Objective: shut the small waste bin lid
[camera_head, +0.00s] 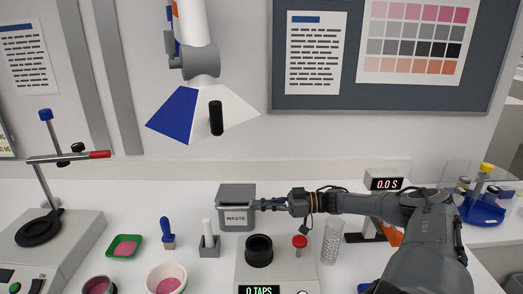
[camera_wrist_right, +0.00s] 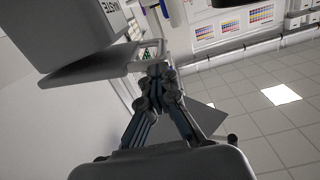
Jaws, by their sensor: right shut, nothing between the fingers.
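The small waste bin (camera_head: 236,222) stands at the back middle of the bench, a grey box with a white "WASTE" label on its front. Its grey lid (camera_head: 236,191) lies across the top, flat or nearly so; I cannot tell whether it is fully seated. In the right wrist view the bin shows upside down at the upper left, with the lid (camera_wrist_right: 85,66) as a slab along its top. My right gripper (camera_head: 262,204) is shut and empty at the bin's right side, close to the lid's edge; contact is unclear. My left gripper is not in view.
A black round holder (camera_head: 259,250) on a tap-counting device stands in front of the bin. A white bottle in a grey stand (camera_head: 209,240) is left of it. A red-topped piece (camera_head: 299,242) and a clear cylinder (camera_head: 332,242) stand under my right arm. A timer (camera_head: 386,183) is behind.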

